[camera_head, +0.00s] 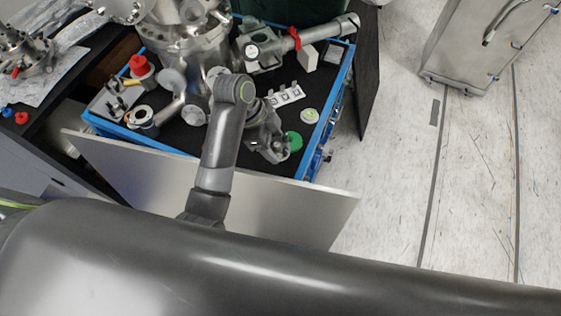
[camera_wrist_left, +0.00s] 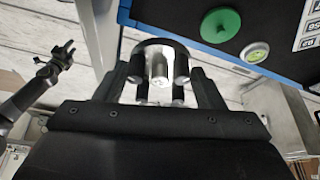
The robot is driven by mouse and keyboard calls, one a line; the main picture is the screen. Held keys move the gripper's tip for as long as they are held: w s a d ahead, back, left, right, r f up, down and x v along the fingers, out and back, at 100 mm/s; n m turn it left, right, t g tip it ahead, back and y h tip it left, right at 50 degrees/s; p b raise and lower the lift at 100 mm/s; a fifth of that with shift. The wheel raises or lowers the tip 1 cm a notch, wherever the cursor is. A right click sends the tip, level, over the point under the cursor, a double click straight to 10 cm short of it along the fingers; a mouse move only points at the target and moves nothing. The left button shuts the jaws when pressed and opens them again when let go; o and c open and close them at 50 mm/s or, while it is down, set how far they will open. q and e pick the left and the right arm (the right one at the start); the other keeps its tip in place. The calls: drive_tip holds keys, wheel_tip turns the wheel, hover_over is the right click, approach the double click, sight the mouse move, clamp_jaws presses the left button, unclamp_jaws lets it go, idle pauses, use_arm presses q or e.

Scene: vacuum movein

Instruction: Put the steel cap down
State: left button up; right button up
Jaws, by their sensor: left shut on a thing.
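My left gripper (camera_head: 272,148) is over the front part of the black-topped cart (camera_head: 255,160), close to its front edge. It is shut on the steel cap (camera_wrist_left: 160,72), a shiny metal piece with short round posts and a dark ring at its far side, which shows between the fingers in the left wrist view (camera_wrist_left: 163,82). In the head view the cap is mostly hidden by the gripper. Another gripper (camera_wrist_left: 56,66), my right one, shows small at the left of the wrist view; its jaw opening is unclear. It does not show in the head view.
A green disc (camera_head: 294,140) lies right beside the gripper, and a pale round piece (camera_head: 310,116) lies behind it. A white slotted plate (camera_head: 285,95) lies farther back. A large steel chamber (camera_head: 188,45) stands at the back. A blue rim (camera_head: 318,125) edges the cart.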

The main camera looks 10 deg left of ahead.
use_arm(q)
drive_tip(key=shift+w+f+b, duration=0.15)
drive_tip(key=shift+f+b, duration=0.2)
drive_tip(key=shift+f, duration=0.45)
drive_tip(key=shift+f+b, duration=0.25)
drive_tip(key=shift+b, duration=0.05)
drive_tip(key=shift+f+b, duration=0.4)
drive_tip(key=shift+f, duration=0.05)
wheel_tip(320, 180, down, 5)
drive_tip(key=shift+f+p, duration=0.15)
drive_tip(key=shift+p, duration=0.2)
drive_tip(key=shift+f, duration=2.35)
drive_tip(key=shift+f, duration=0.15)
drive_tip(key=o, duration=1.1)
drive_tip(key=shift+c, duration=0.2)
